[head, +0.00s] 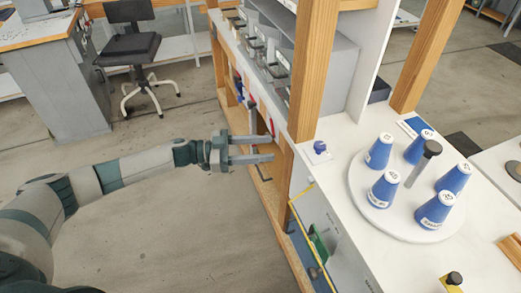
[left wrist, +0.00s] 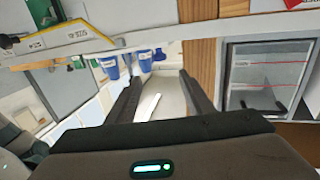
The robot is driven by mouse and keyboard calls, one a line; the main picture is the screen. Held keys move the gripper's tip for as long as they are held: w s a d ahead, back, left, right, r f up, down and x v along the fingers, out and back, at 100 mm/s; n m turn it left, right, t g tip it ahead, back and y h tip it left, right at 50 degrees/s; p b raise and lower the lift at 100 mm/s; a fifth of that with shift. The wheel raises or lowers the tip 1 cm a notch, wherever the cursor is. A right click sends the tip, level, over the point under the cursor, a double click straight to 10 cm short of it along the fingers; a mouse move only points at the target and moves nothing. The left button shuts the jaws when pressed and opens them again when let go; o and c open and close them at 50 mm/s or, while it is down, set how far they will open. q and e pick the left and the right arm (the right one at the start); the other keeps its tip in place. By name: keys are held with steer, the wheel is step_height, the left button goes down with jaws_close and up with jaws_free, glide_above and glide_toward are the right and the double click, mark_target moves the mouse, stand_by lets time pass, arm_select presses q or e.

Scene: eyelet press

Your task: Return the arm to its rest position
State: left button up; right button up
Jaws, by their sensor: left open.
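My left gripper (head: 262,148) is open and empty in the head view. Its arm comes in from the left, stretched out level over the floor. The fingertips are close to the wooden front edge of the workbench (head: 338,172), left of the post; I cannot tell whether they touch it. In the left wrist view the two fingers (left wrist: 165,98) are spread with nothing held between them. My right gripper is in neither view.
A round white turntable (head: 365,210) with several blue cones (head: 379,151) stands on the white bench. A wooden post (head: 314,70) and grey bins (head: 270,55) are near the gripper. Open floor lies left, with a black chair (head: 130,48) behind.

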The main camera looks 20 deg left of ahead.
arm_select(q)
steer(key=shift+a, duration=0.15)
stand_by(0.4)
step_height(320, 180, down, 17)
steer(key=w+a+n+t+y, duration=0.1)
steer(key=w+n+t+y, duration=0.1)
steer(key=n+t+y, duration=0.4)
steer(key=s+a+f+n+y, duration=0.25)
steer(key=s+f, duration=0.25)
steer(key=f, duration=0.5)
steer(key=s+a+f+n+y, duration=0.1)
steer(key=s+a+f+y, duration=0.2)
steer(key=f, duration=0.6)
steer(key=s+f+g+y, duration=0.1)
steer(key=s+f+g, duration=0.1)
steer(key=s+f, duration=0.5)
steer(key=s+d+f+n+g+y, duration=0.1)
steer(key=s+f, duration=0.7)
steer(key=s, duration=1.1)
steer(key=s+d+f+n+g+y, duration=0.1)
steer(key=s+f+g, duration=0.4)
steer(key=s, duration=0.8)
step_height(320, 180, down, 3)
steer(key=shift+r+y, duration=0.1)
steer(key=shift+y, duration=0.65)
